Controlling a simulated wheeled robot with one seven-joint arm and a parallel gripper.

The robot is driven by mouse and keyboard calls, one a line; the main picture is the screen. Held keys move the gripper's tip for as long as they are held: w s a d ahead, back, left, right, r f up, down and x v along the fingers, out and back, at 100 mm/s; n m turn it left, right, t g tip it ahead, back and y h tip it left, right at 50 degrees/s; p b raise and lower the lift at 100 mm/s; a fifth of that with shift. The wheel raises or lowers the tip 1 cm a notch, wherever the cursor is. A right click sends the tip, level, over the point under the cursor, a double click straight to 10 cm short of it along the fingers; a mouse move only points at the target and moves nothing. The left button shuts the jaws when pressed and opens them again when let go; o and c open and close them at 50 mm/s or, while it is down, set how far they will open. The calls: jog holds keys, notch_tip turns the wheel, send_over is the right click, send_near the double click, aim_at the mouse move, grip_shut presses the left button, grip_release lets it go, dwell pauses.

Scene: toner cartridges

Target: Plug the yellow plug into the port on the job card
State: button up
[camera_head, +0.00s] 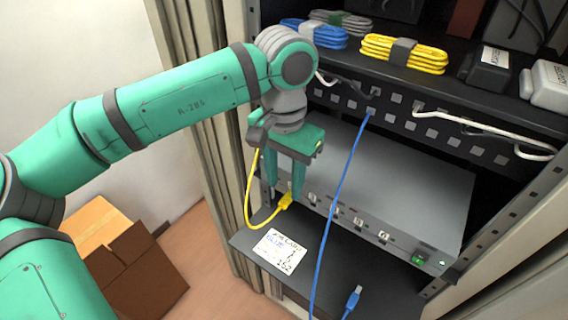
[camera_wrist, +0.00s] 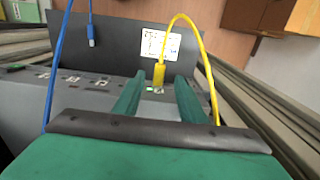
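The yellow plug (camera_head: 286,200) is at the left end of the switch's front panel, its cable looping up to the left. The wrist view shows the plug (camera_wrist: 159,76) against the panel by a small green light; I cannot tell how deep it sits. My gripper (camera_head: 284,192) is above it, with its fingers apart. In the wrist view my gripper (camera_wrist: 161,76) has a gap on each side of the plug. The grey switch (camera_head: 400,185) has a row of ports; those behind my fingers are hidden. The job card (camera_head: 281,251) lies on the shelf; its handwriting is hard to read.
A blue cable (camera_head: 343,185) hangs across the switch front. A loose blue plug (camera_head: 353,299) is at the dark shelf's (camera_head: 335,270) front right. Coiled yellow cable (camera_head: 404,53) and black and white boxes are on the upper shelf. A cardboard box (camera_head: 125,255) stands on the floor.

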aim_at(284, 200)
jog(key=shift+f, duration=2.3)
grip_shut()
jog(key=c, duration=0.8)
grip_release()
grip_shut()
jog(key=shift+s+a, duration=0.5)
jog(key=shift+s, duration=0.25)
jog(key=shift+s+a, duration=0.5)
jog(key=shift+s, duration=0.2)
